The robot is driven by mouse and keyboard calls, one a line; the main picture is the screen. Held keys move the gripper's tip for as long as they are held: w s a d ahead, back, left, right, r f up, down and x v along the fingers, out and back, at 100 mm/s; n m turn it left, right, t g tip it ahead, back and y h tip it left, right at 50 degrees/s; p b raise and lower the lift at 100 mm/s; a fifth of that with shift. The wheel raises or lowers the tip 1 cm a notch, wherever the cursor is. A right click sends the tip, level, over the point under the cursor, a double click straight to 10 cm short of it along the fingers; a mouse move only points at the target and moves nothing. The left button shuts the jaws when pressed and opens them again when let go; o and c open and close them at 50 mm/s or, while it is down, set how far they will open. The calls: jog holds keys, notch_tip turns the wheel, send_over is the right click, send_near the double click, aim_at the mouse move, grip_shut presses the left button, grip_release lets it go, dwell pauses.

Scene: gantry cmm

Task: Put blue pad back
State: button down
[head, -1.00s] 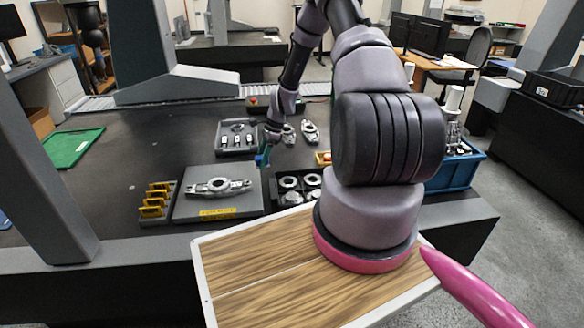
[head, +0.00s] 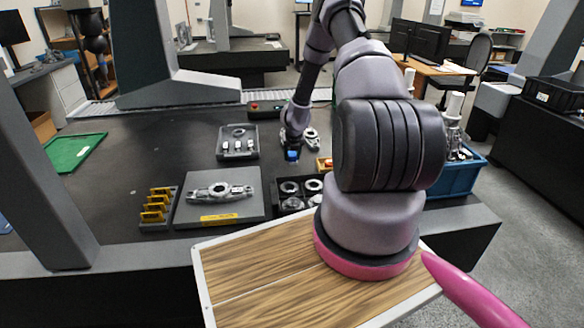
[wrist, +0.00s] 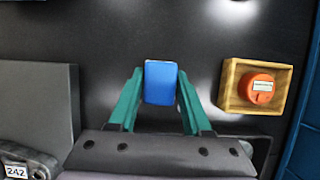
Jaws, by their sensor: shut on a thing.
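The blue pad (wrist: 160,82) is held between the two green fingers of my gripper (wrist: 158,95) in the wrist view, above the dark table. My gripper is shut on it. In the head view the blue pad (head: 292,155) shows small at the end of my arm, below the gripper (head: 292,147). It hangs behind the dark tray of round metal parts and in front of some loose metal parts. The exact height of the pad above the table is hard to tell.
A wooden box with an orange round piece (wrist: 261,86) lies right of the pad. A grey plate with a metal part (head: 220,205), yellow pieces in a rack (head: 155,206), a grey tray (head: 237,145), a green tray (head: 72,152) and a blue bin (head: 455,180) surround it. The table's left middle is clear.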

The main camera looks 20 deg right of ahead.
aim_at(292, 172)
jog(key=shift+f, duration=2.35)
jog(key=shift+f, duration=0.15)
jog(key=shift+c, duration=1.7)
grip_release()
